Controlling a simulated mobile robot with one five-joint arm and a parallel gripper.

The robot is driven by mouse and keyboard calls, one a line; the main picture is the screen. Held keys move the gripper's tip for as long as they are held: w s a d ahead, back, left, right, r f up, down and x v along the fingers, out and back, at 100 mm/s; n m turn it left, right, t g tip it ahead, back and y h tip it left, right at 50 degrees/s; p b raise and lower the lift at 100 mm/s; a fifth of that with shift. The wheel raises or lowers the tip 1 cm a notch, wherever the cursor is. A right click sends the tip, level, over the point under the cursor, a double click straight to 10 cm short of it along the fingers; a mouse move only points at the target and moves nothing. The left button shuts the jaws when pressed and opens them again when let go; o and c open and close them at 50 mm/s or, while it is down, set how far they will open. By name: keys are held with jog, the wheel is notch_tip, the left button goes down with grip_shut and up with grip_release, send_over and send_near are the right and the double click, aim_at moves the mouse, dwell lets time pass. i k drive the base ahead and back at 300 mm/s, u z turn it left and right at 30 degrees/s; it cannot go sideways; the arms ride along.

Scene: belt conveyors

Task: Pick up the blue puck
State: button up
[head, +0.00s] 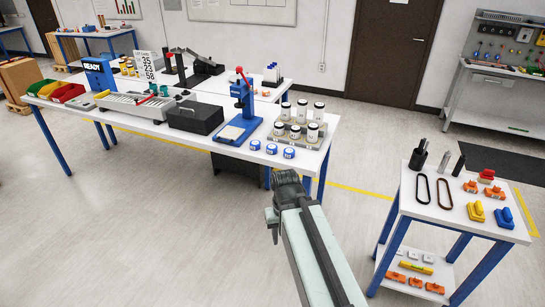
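Three round blue pucks with pale markings on top lie in a row near the front right edge of the white workbench (205,147): the left puck (255,145), the middle puck (271,149) and the right puck (289,153). They stand apart from each other. My arm reaches up from the bottom of the picture. My gripper (272,216) is dark and shows at the arm's far end, over the floor in front of the bench, lower in the picture than the pucks and apart from them. Its fingers are too unclear to tell open from shut.
A black box (195,118) sits to the left. A tool cart (430,209) stands at right. The floor at left is clear.

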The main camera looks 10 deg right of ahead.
aim_at(288, 152)
jog(key=u, duration=1.5)
jog(key=i, duration=3.2)
jog(key=z, duration=2.05)
